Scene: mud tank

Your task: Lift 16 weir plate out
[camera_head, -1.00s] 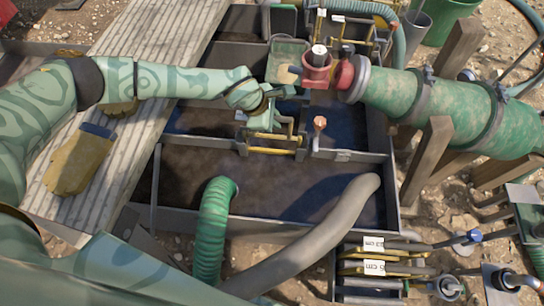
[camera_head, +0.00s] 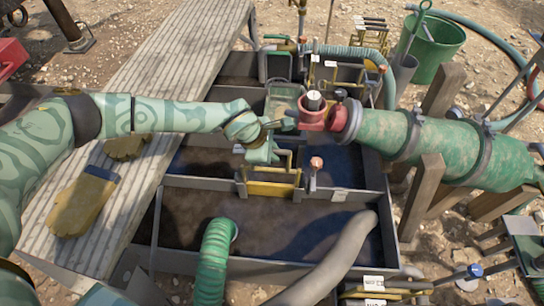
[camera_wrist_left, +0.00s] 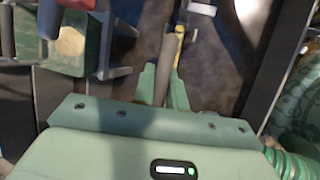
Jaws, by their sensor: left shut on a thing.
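My left gripper (camera_head: 270,153) reaches over the middle of the mud tank (camera_head: 388,232) from the left. It is shut on the handle of a weir plate (camera_head: 272,190), which has yellow edging and stands upright at a cross wall of the tank. In the left wrist view, the two green fingers (camera_wrist_left: 167,88) close around a grey bar with a little yellow beside it. The number on the plate cannot be read. My fingers partly hide the handle. My right gripper is not in view.
An orange-knobbed rod (camera_head: 316,164) stands just right of the plate. A red valve (camera_head: 320,112) on a green pipe (camera_head: 395,132) is behind right. A green hose (camera_head: 213,262) and grey hose (camera_head: 335,258) enter the front compartment. Gloves (camera_head: 82,203) lie on the boards (camera_head: 165,90).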

